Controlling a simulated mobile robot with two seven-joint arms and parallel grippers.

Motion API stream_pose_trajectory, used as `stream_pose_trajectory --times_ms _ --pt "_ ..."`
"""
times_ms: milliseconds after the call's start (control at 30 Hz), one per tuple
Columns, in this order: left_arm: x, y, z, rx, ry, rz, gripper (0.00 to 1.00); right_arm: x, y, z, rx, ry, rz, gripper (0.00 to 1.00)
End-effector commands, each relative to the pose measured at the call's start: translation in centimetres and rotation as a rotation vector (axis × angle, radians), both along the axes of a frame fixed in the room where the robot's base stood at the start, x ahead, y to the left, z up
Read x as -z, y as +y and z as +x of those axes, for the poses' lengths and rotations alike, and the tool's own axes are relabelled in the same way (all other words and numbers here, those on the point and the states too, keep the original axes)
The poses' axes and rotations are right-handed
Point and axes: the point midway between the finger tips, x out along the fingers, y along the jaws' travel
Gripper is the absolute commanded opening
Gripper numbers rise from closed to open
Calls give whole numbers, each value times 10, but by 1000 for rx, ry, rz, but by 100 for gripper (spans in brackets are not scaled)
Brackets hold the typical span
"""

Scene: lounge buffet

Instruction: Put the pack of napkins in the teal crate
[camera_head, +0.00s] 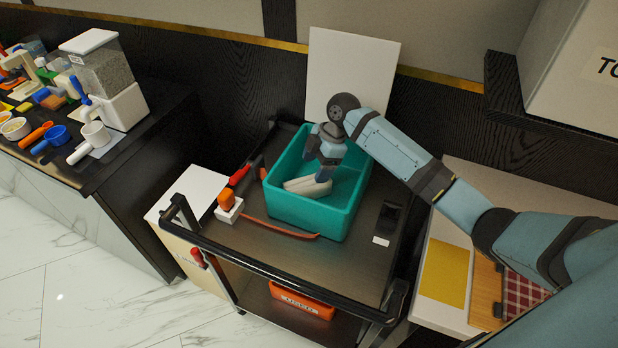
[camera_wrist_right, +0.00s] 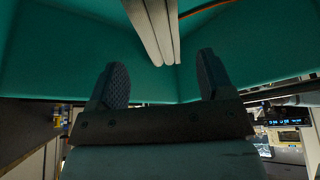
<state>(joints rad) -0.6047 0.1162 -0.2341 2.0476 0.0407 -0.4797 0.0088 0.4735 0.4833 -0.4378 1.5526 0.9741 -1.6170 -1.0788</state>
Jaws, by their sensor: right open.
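The teal crate (camera_head: 318,212) stands on the dark top of a cart in the head view. The pack of napkins (camera_head: 305,187), pale and folded, lies inside the crate towards its front left. In the right wrist view the two fingers (camera_wrist_right: 165,85) are spread wide. The pack (camera_wrist_right: 152,30) shows beyond them, with the crate's teal walls (camera_wrist_right: 60,60) around. I cannot tell whether a finger touches the pack. My left gripper is out of view.
A white board (camera_head: 350,75) stands upright behind the crate. A buffet counter with a dispenser (camera_head: 110,85) and cups is at left. A yellow sheet (camera_head: 445,272) lies at right.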

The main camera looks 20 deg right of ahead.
Motion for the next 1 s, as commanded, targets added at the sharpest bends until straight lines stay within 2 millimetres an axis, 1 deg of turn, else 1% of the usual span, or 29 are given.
stream_pose_trajectory --times_ms 33,100,200,300,867,967,1000 --pt "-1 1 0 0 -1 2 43 -10 -4 0 -1 -4 0 74" --pt "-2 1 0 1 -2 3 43 -20 -8 0 0 -1 -1 74" --pt "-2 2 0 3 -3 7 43 -31 -12 -1 -1 -1 0 74" --pt "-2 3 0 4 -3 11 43 -37 -15 -1 -1 0 1 74" --pt "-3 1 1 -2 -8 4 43 -38 -15 -1 1 -1 1 74" --pt "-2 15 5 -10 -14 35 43 -37 -15 -3 35 -17 -4 74" --pt "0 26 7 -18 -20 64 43 -37 -15 -3 62 -32 -7 74"
